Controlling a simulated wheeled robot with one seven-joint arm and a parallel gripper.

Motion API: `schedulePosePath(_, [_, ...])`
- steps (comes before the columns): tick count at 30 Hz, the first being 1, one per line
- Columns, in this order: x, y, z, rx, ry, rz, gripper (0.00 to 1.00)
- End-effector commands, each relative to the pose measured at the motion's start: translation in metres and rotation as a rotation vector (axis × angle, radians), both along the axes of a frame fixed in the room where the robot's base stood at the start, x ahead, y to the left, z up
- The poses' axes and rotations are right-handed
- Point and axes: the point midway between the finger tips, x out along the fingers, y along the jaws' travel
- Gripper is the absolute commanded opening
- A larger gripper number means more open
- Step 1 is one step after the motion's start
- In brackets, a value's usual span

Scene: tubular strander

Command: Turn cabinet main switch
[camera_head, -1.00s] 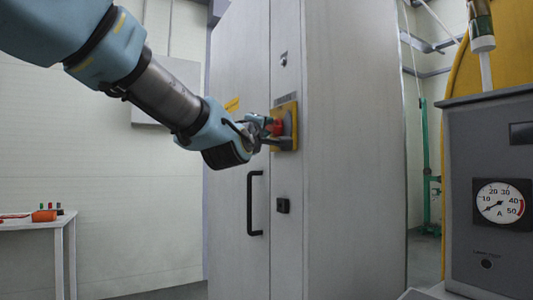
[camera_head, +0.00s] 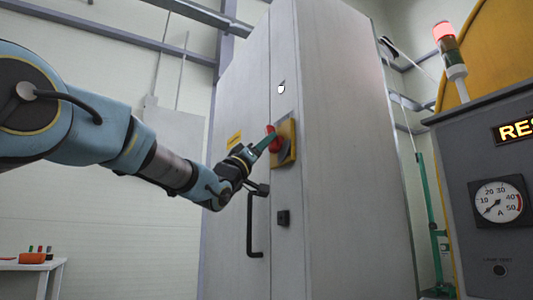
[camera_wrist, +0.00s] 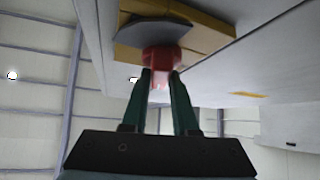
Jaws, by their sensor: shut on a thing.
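The cabinet main switch is a red knob (camera_head: 273,139) on a yellow plate (camera_head: 287,143) with a grey disc, on the grey cabinet's (camera_head: 345,170) narrow front strip. In the wrist view the red knob (camera_wrist: 162,60) stands out from the yellow plate (camera_wrist: 205,38). My gripper (camera_head: 264,146) reaches up to the knob from the lower left. Its two green fingers (camera_wrist: 161,85) are shut on the red knob, one on each side. The knob's far side is hidden.
A black door handle (camera_head: 250,225) and a small black latch (camera_head: 283,218) sit below the switch. A grey console with an ammeter (camera_head: 499,201), a lit display (camera_head: 512,131) and a red-lit signal lamp (camera_head: 444,32) stands at the right. A small table (camera_head: 40,265) is at lower left.

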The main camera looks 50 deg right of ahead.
Motion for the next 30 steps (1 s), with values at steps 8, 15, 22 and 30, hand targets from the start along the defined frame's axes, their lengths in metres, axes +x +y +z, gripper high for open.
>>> schedulePosePath(8, [0.0013, -0.0015, -0.0020, -0.067, -0.180, -0.001, 0.00])
schedulePosePath(15, [0.0013, -0.0013, -0.0012, -0.103, -0.270, 0.000, 0.00])
schedulePosePath(22, [0.0012, -0.0012, -0.0013, -0.115, -0.301, 0.000, 0.00])
schedulePosePath(30, [0.0010, -0.0011, -0.0010, -0.117, -0.305, 0.000, 0.00])
